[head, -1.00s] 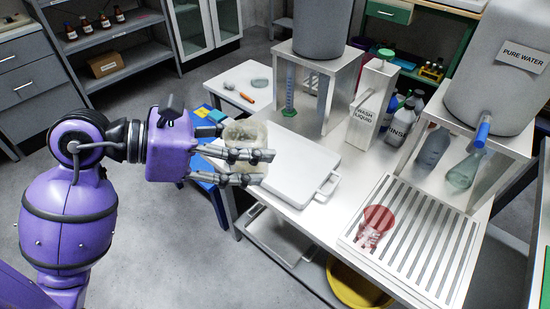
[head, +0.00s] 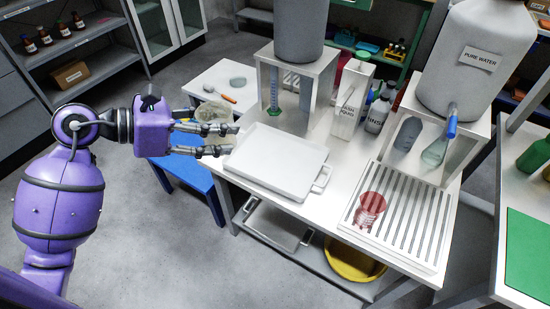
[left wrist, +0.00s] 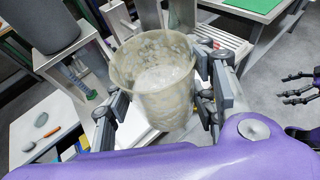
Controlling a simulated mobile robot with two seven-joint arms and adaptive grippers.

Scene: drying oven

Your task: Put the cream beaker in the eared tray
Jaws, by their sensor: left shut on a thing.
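My left gripper (head: 215,139) is shut on the cream beaker (head: 211,113), a mottled, open-topped vessel held upright. In the left wrist view the cream beaker (left wrist: 155,85) sits between the fingers, with its mouth up. The eared tray (head: 275,183) is white and shallow, with a loop handle at its right end, and lies on the white bench. The beaker is held to the left of the tray, apart from it in the head view. My right gripper (left wrist: 297,88) shows only at the right edge of the left wrist view, with its fingers apart and nothing between them.
A slatted drain rack (head: 400,215) with a red beaker (head: 370,207) on it stands right of the tray. A blue stool (head: 195,172) stands left of the bench.

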